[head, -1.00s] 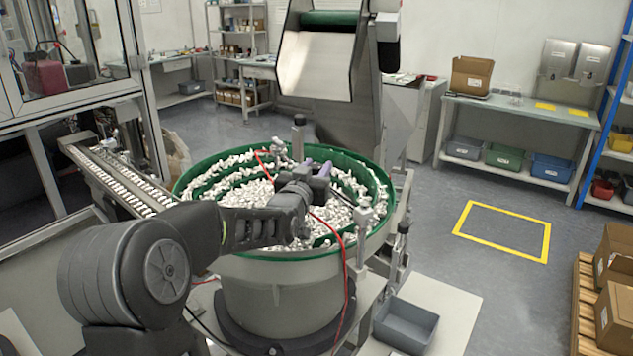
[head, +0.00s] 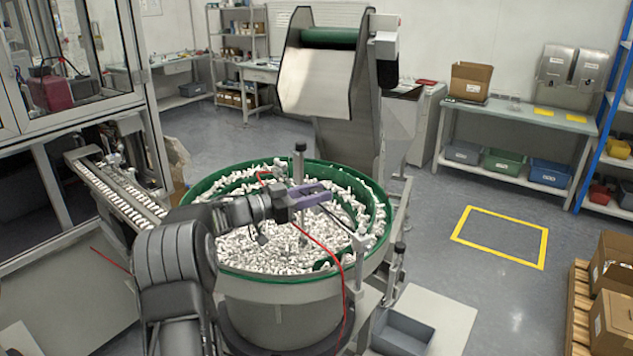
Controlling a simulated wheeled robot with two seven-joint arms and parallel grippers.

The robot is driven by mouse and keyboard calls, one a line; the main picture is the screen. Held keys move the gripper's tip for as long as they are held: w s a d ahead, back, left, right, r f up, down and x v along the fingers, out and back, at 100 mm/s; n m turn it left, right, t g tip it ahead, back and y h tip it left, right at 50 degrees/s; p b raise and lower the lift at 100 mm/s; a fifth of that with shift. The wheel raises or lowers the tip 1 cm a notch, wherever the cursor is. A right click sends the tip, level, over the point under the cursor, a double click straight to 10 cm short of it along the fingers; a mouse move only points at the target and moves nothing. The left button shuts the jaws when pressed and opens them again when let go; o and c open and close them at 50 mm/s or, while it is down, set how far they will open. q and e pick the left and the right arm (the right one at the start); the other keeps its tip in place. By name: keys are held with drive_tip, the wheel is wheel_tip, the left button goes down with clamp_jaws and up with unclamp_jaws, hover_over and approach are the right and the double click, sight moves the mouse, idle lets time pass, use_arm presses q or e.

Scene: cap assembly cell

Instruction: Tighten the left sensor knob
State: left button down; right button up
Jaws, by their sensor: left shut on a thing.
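My left gripper (head: 318,196), with purple fingers, reaches in from the left over the bowl feeder. It is shut at the left sensor post (head: 299,164), an upright metal rod with a dark top. The post's lower part passes behind the gripper. The left sensor knob is hidden by the fingers, so its turn cannot be seen. A second sensor post (head: 362,246) stands at the bowl's right front rim, apart from the gripper. My right gripper is not in view.
The green-rimmed bowl (head: 250,277) is full of small white caps. A red cable hangs over its front. A feed track (head: 120,192) runs to the left. A hopper (head: 318,80) stands behind. A grey bin (head: 402,332) sits at the lower right. Open floor lies to the right.

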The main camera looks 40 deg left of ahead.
use_arm(q)
drive_tip(key=shift+a+m+g+h, duration=0.2)
drive_tip(key=shift+m+g+h, duration=0.45)
drive_tip(key=shift+h, duration=0.35)
drive_tip(key=shift+d+r+m+g+h, duration=0.1)
drive_tip(key=shift+m+g+h, duration=0.35)
drive_tip(key=shift+m+h, duration=0.3)
drive_tip(key=shift+h, duration=0.25)
drive_tip(key=c, duration=1)
unclamp_jaws()
drive_tip(key=shift+d, duration=0.1)
drive_tip(key=shift+s+a, duration=0.25)
drive_tip(key=shift+a, duration=0.05)
drive_tip(key=b+v, duration=0.1)
drive_tip(key=v, duration=0.6)
